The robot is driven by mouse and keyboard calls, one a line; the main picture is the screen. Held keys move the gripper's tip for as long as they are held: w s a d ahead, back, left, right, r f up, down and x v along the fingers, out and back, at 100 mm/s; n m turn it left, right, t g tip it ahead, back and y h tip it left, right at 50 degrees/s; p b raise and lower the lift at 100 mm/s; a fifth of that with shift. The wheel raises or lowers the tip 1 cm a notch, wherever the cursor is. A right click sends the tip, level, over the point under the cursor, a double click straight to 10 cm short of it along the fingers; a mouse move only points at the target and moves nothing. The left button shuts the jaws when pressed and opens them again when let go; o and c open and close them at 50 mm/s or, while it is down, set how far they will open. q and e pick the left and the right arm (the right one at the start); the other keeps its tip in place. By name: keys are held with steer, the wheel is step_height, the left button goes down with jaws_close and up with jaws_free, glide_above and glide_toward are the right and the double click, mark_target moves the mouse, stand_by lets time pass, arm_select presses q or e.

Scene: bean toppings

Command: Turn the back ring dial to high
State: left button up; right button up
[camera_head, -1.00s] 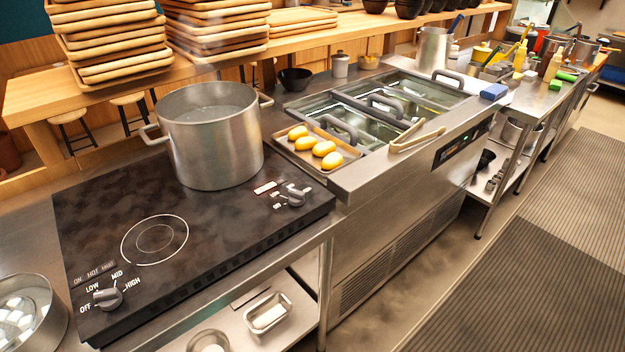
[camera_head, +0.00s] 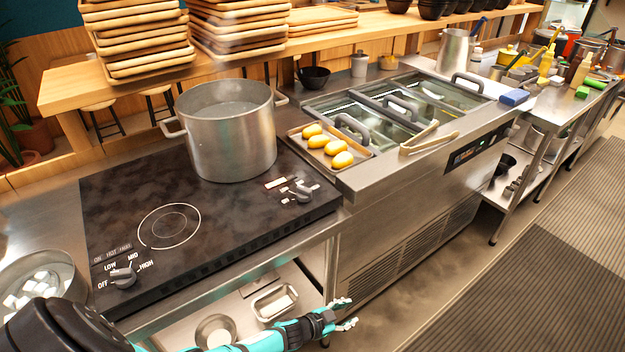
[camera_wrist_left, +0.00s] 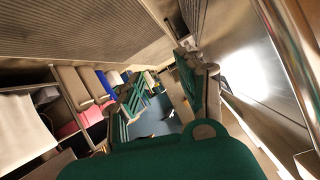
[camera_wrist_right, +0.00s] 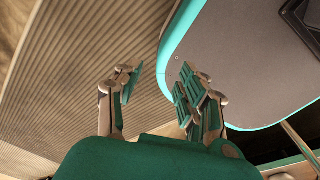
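The other dial (camera_head: 123,277) is at the front left, beside the labels OFF, LOW, MID and HIGH and an empty ring (camera_head: 169,227). The ring under the pot is hidden. My left gripper (camera_head: 346,313) is open and empty, low in front of the counter and below both dials; its open fingers also show in the left wrist view (camera_wrist_left: 165,95). My right gripper (camera_wrist_right: 158,88) is open and empty over the striped floor mat.
A tray (camera_head: 364,158) of yellow items and a cold well with handled lids stand right of the cooktop. Tongs (camera_head: 430,143) lie on the well's front edge. A bowl of white pieces (camera_head: 40,280) stands at the left. The lower shelf holds metal containers (camera_head: 273,301).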

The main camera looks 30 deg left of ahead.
arm_select(q)
steer(key=w+d+r+m+h, duration=0.2)
steer(key=w+r, duration=0.2)
steer(key=r, duration=0.3)
steer(key=w+d+r+m+h+p, duration=0.1)
steer(key=w+d+r+m+h, duration=0.15)
steer(key=r, duration=0.45)
steer(key=w+d+r+m+h, duration=0.2)
steer(key=w+r, duration=0.2)
steer(key=r, duration=0.2)
step_height(320, 180, up, 32)
steer(key=m+g+y+p, duration=0.4)
steer(key=g+y, duration=0.7)
steer(key=y, duration=0.1)
glide_above(304, 188)
steer(key=shift+h, duration=0.25)
step_height(304, 188, down, 17)
steer(key=p, duration=0.3)
steer(key=shift+r+p, duration=0.15)
steer(key=shift+p, duration=0.25)
